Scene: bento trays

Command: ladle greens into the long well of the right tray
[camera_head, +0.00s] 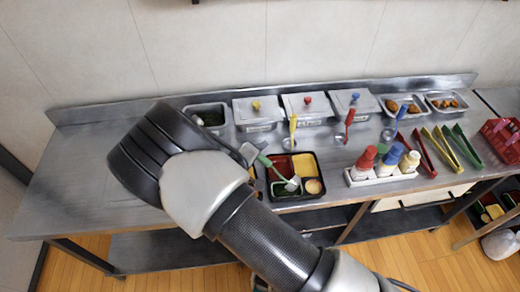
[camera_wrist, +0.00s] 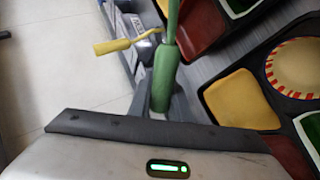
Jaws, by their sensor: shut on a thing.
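My gripper (camera_head: 250,153) is shut on the green handle of a ladle (camera_wrist: 165,78). In the head view the ladle (camera_head: 273,170) slants down to the right, with its pale bowl (camera_head: 292,184) over the lower part of the right black tray (camera_head: 322,172). I cannot tell whether the bowl touches the tray or holds greens. This tray has red and yellow wells, a round well and a green-lined well. A second tray is mostly hidden behind my arm. The pan of dark greens (camera_head: 226,124) stands at the back left.
Lidded pans (camera_head: 257,113) line the back, with yellow and red handles standing before them. A bottle rack (camera_head: 381,179) stands right of the tray, with red, yellow and green tongs (camera_head: 440,150) beyond. The counter's left end (camera_head: 80,175) is clear.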

